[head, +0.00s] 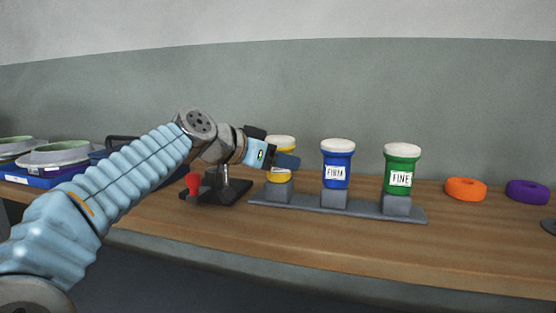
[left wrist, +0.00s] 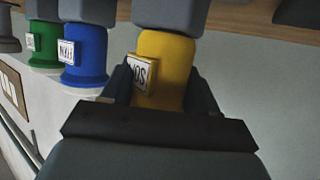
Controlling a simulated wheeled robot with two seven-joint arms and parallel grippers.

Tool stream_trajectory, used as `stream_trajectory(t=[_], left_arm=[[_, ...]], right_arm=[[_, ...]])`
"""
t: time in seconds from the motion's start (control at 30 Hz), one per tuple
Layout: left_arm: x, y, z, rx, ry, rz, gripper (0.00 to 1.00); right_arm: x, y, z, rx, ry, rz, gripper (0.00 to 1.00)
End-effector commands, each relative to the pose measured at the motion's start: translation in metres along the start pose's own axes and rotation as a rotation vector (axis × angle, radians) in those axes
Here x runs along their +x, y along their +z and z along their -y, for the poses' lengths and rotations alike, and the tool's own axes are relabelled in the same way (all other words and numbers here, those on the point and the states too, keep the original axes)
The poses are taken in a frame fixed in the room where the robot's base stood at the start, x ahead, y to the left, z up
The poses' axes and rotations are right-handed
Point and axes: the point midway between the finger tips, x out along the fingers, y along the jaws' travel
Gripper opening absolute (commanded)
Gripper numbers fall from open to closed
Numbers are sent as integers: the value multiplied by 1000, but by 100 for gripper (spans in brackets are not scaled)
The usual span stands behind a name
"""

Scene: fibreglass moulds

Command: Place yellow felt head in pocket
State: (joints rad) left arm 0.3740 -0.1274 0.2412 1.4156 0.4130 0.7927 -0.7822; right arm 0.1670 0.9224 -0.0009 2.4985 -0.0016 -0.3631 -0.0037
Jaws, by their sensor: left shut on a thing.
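The yellow felt head (head: 279,176) has a white top and stands upright at the left grey block of the rack. My left gripper (head: 286,160) is shut around its middle and hides part of it. In the left wrist view the yellow head (left wrist: 167,62) is between the two fingers of my left gripper (left wrist: 162,85), with its white label showing. Its end meets a grey block (left wrist: 170,14); I cannot tell how deep it sits in the pocket. My right gripper is not in view.
The blue head (head: 336,172) and green head (head: 402,175) stand in the same rack (head: 310,207). A black clamp with a red knob (head: 193,183) is close on the left. The bench front is clear.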

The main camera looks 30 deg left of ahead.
Motion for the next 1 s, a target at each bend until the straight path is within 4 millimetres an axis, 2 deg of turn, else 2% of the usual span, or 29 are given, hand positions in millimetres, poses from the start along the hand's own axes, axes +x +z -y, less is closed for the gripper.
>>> stream_trajectory(t=[0.03,0.2,0.57,0.67,1.0], left_arm=[[1,2,0,0,0,0,60],[0,1,0,0,0,1,84],[-3,-4,0,0,-1,0,84],[-19,-2,0,1,-2,-3,84],[-95,-2,0,0,-1,-3,84]], right_arm=[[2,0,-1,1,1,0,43],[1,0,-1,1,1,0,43],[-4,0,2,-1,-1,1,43],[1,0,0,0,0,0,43],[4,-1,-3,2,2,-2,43]])
